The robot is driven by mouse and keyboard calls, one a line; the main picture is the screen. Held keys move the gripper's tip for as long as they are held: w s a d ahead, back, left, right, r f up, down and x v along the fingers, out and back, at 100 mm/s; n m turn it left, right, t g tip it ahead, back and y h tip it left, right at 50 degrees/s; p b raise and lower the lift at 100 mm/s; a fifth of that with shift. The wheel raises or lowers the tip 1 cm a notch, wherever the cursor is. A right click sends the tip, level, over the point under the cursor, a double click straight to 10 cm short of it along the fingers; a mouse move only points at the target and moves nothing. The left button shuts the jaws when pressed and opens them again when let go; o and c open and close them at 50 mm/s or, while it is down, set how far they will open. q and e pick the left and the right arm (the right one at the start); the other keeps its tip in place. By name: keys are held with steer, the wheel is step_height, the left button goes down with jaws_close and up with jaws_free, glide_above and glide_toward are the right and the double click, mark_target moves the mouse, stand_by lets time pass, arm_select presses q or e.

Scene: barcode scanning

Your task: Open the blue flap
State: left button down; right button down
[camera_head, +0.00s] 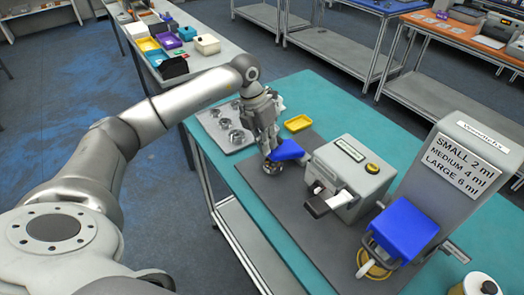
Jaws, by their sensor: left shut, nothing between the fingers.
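A small blue flap-like part (288,150) shows just left of a grey box-shaped device (350,175) on the teal table. A larger blue block-shaped part (404,229) is mounted low on the front of the grey dispenser (457,165) at the right. My left gripper (266,150) points down beside the small blue part, shut and empty. Whether it touches that part cannot be told. A small round metal item (272,168) is just below the fingers. My right gripper is not in view.
A tray with several round metal pieces (224,130) lies behind and left of my left gripper. A yellow dish (298,123) is behind it. A yellow ring-shaped part (372,267) sits under the larger blue block. The dark mat's front (315,240) is clear.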

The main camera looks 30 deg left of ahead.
arm_select(q)
steer(key=w+r, duration=0.1)
steer(key=w, duration=0.1)
steer(key=w+d+r, duration=0.2)
steer(key=w+r, duration=0.1)
steer(key=shift+w+d+r, duration=0.1)
steer(key=shift+w+d, duration=0.15)
steer(key=shift+w, duration=0.1)
steer(key=shift+w+d, duration=0.1)
steer(key=shift+w, duration=0.25)
steer(key=shift+s+r, duration=0.1)
steer(key=shift+s, duration=0.3)
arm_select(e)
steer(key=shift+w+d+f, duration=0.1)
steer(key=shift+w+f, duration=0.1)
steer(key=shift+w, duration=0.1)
